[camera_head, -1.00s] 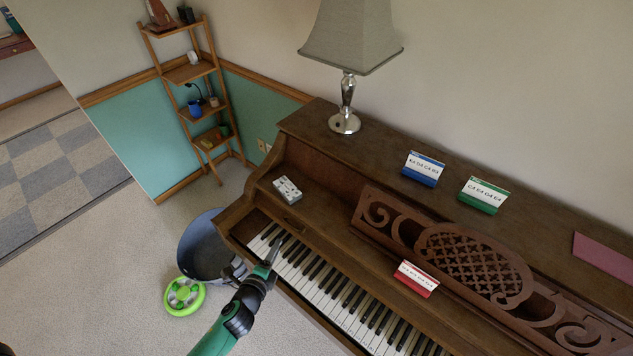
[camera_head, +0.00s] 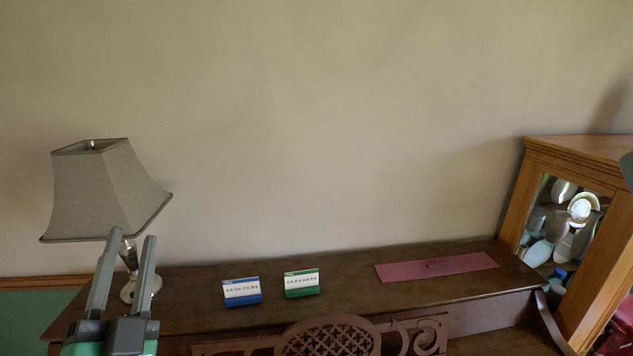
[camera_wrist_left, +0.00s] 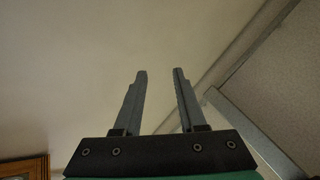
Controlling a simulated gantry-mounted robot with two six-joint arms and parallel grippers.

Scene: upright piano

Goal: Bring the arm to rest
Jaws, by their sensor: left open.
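My left gripper (camera_head: 129,238) stands upright at the lower left of the head view, with its two fingers pointing up. Its fingers are apart and nothing is between them; the left wrist view shows the same open gap (camera_wrist_left: 159,75). In the head view it overlaps the base of the lamp (camera_head: 105,190), and I cannot tell how far apart they are in depth. The piano (camera_head: 400,290) runs along the wall behind it. My right gripper cannot be made out.
A blue card (camera_head: 242,292) and a green card (camera_head: 302,283) stand on the piano top, with a pink sheet (camera_head: 436,267) to their right. A wooden cabinet (camera_head: 590,170) with dishes stands at the right. The space before the bare wall (camera_head: 350,120) is clear.

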